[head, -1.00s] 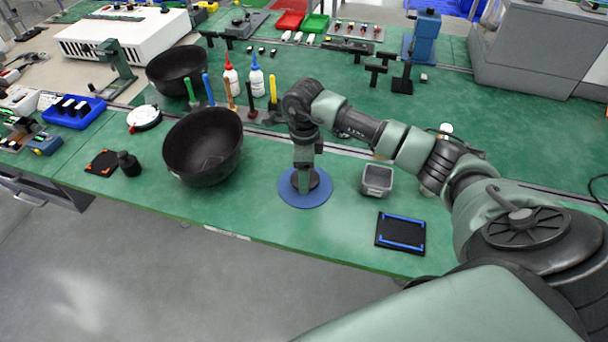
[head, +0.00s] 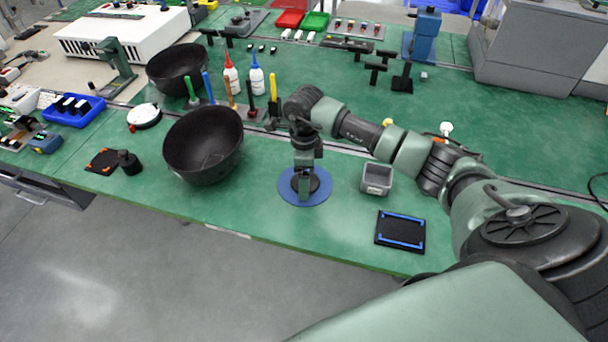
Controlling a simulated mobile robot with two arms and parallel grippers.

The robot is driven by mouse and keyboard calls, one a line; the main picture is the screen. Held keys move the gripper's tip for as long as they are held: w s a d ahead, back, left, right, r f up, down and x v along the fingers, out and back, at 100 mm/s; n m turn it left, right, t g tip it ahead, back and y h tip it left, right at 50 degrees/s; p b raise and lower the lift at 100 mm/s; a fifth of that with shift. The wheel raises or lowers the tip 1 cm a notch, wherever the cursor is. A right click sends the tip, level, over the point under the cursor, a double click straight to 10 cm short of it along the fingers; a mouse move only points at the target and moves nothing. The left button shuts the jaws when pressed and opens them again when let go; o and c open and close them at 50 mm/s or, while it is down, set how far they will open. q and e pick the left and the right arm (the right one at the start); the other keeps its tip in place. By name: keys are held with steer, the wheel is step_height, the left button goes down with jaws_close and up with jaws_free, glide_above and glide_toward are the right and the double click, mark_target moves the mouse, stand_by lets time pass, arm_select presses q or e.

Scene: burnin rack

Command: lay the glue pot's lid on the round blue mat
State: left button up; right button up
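The round blue mat (head: 286,196) lies flat on the green bench top near its front edge. A dark round disc, which looks like the glue pot's lid (head: 322,186), is over the middle of the mat and appears to rest on it. My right gripper (head: 304,190) points down over the disc with its fingers at it and hides part of it. Whether the fingers are shut on the disc or open around it I cannot tell. I cannot tell for certain which container is the glue pot. My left gripper is not in view.
A grey square container (head: 377,180) and a black tray with blue edging (head: 401,231) are right of the mat. A large black bowl (head: 203,145) stands to its left. White bottles (head: 257,80) and a tool rack are behind.

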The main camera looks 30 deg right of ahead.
step_height(320, 180, up, 12)
steer(key=b, duration=0.2)
stand_by(0.6)
